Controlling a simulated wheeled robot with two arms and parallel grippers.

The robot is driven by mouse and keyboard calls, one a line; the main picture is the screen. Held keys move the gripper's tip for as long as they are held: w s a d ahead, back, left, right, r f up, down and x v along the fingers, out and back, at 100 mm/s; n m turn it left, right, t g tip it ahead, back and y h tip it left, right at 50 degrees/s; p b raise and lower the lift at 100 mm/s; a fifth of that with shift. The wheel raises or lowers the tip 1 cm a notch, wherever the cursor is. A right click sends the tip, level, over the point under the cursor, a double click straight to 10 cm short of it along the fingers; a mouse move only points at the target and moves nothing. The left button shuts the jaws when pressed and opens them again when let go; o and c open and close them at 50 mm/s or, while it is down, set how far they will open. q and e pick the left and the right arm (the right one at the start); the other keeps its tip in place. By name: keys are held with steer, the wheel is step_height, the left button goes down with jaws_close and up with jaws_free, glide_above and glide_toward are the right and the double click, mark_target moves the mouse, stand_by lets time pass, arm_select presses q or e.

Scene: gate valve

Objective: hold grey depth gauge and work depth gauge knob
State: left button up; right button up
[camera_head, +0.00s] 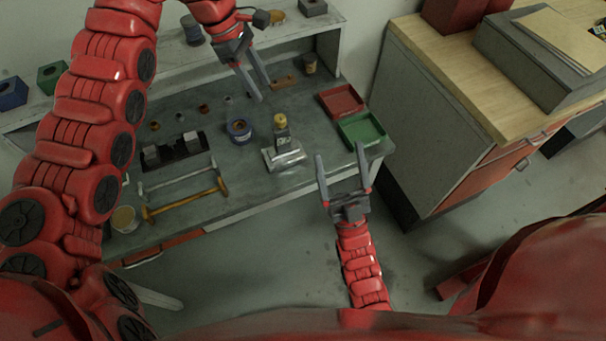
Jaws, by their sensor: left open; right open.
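The grey depth gauge (284,153) stands on the grey workbench, near its front edge. It has a wide silver base and a darker grey upright body. Its brass-yellow knob (280,119) is on top. My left gripper (262,92) is open and empty, above the bench, up and left of the knob and apart from it. My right gripper (340,162) is open and empty, right of the gauge near the bench's front edge, its fingers pointing toward the bench. Neither gripper touches the gauge.
A red tray (341,101) and a green tray (361,129) lie right of the gauge. A blue-rimmed pot (239,130) stands close on its left. A yellow-handled tool (185,206) and a dark block holder (173,152) lie further left. A wooden-topped cabinet (430,60) borders the right.

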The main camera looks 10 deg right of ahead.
steer(key=w+a+f+g, duration=0.4)
steer(key=a+f+g, duration=0.1)
steer(key=f, duration=0.1)
steer(key=g+h, duration=0.2)
steer(key=g, duration=0.4)
glide_toward(278, 129)
steer(key=s+d+f, duration=0.2)
steer(key=s+f, duration=0.2)
steer(key=shift+m, duration=0.3)
steer(key=x, duration=1.7)
steer(key=shift+w, duration=0.35)
steer(key=shift+d, duration=0.1)
